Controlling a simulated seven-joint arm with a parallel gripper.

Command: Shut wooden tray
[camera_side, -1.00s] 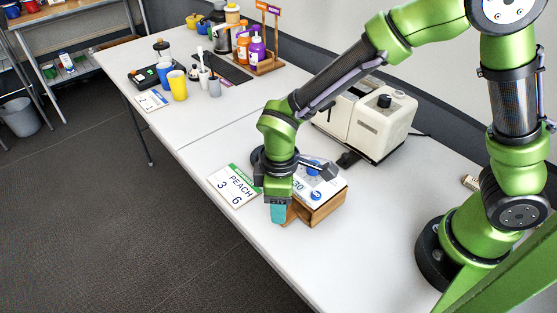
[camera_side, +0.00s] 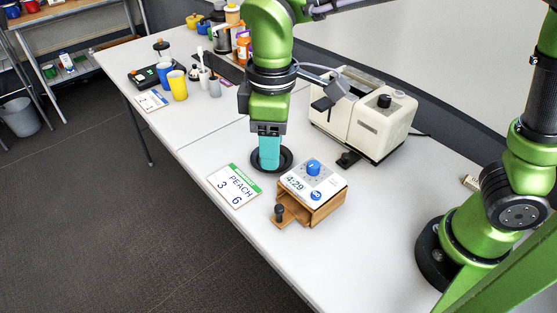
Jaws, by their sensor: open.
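The wooden tray (camera_side: 292,222) sticks out of the front left of a small wooden box (camera_side: 325,207) on the white table. It has a dark round knob (camera_side: 279,210) at its outer end. The box has a white top with a blue dial and a display. My gripper (camera_side: 269,168), with teal fingers, points down behind and to the left of the box. It is open, apart from the tray and its knob. A black round dish (camera_side: 285,161) is partly hidden behind the fingers; I cannot tell whether they touch it.
A card marked PEACH (camera_side: 235,186) lies left of the box. A cream appliance (camera_side: 366,118) stands behind it. Cups (camera_side: 178,85), bottles and a black tray crowd the table's far end. The table's front edge runs close to the wooden tray, and the surface right of the box is clear.

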